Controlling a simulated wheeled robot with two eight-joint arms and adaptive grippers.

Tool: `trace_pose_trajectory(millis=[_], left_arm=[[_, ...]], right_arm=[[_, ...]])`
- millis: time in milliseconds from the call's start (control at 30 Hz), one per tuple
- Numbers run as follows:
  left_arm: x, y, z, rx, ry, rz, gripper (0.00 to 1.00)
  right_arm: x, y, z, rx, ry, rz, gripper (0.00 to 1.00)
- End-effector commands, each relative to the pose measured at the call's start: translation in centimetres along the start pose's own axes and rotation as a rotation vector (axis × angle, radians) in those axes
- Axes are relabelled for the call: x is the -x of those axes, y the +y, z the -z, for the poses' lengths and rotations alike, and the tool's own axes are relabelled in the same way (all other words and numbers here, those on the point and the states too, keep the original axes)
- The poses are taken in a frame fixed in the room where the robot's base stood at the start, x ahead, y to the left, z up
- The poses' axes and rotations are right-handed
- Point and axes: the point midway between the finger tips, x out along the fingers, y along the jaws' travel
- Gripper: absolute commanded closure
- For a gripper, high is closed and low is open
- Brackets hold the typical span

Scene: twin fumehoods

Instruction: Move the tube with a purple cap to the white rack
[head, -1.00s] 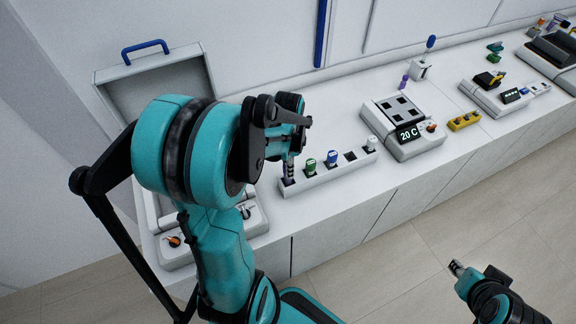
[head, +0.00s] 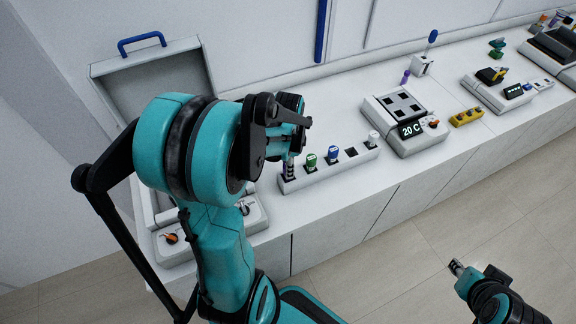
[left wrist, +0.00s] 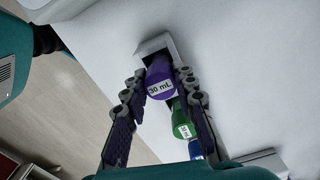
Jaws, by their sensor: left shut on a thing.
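The purple-capped tube (left wrist: 160,80) is marked 30 mL and sits between the two fingers in the left wrist view. My left gripper (left wrist: 157,92) is shut on it. In the head view my left gripper (head: 289,168) is at the left end of the white rack (head: 318,181), with its fingers pointing down, and the purple cap is hidden there. The tube is over or in the rack's end slot; I cannot tell how deep. The rack's end also shows in the left wrist view (left wrist: 153,45). My right gripper (head: 457,267) is over the floor, apart from everything.
Green-capped (head: 311,160), blue-capped (head: 332,155) and white-capped (head: 373,138) tubes stand in the rack, with one empty slot. A heater reading 20 C (head: 410,130) is to its right. An open-lidded grey device (head: 155,85) stands behind my left arm. A small purple item (head: 405,77) stands further back.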

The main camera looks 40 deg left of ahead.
Motion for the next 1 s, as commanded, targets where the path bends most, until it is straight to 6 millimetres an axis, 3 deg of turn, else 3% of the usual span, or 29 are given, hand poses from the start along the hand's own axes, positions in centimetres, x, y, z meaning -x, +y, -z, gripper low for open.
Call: trace_pose_trajectory(millis=[67,100,167,567,1000], left_arm=[[-0.3,0.0,0.0,0.000,0.000,0.000,1.00],[-0.2,0.0,0.0,0.000,0.000,0.000,0.65],[-0.2,0.0,0.0,0.000,0.000,0.000,0.49],[0.4,0.0,0.0,0.000,0.000,0.000,0.49],[8.8,0.1,0.0,0.000,0.000,0.000,0.49]], right_arm=[[-0.2,0.0,-0.2,0.000,0.000,0.000,0.68],[-0.2,0.0,-0.1,0.000,0.000,0.000,0.68],[-0.1,0.0,-0.1,0.000,0.000,0.000,0.68],[-0.1,0.0,-0.1,0.000,0.000,0.000,0.68],[-0.1,0.0,-0.1,0.000,0.000,0.000,0.68]])
